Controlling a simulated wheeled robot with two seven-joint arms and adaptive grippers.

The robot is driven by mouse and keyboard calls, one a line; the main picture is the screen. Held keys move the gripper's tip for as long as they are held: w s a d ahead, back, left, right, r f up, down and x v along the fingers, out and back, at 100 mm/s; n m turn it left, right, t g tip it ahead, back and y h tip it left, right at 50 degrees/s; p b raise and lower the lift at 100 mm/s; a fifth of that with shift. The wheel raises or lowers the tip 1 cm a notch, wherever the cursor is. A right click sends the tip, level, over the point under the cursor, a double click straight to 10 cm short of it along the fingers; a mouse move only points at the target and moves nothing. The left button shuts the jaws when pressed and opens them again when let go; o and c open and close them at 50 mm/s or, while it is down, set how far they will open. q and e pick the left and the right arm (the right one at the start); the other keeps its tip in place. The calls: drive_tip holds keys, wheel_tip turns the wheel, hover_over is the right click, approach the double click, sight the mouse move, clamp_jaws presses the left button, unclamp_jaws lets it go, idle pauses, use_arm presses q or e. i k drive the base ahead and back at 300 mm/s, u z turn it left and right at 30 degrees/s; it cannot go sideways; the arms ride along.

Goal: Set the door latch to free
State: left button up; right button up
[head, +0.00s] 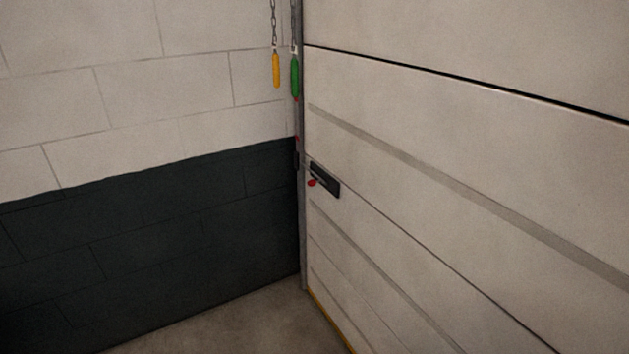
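The door latch is a dark plate (327,181) on the pale sectional door (430,165), near the door's left edge. A small red knob or lever end (312,183) shows at the plate's left end. The latch's markings are too small to read, so I cannot tell its setting. Neither of my grippers is in the head view, and nothing touches the latch.
A yellow handle (276,70) and a green handle (295,77) hang on chains by the door's edge rail (301,230). A block wall (140,205), white above and dark below, stands at left. The visible floor (240,325) is clear.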

sight(311, 183)
drive_tip(key=u, duration=0.35)
drive_tip(key=i, duration=2)
drive_tip(key=z, duration=0.65)
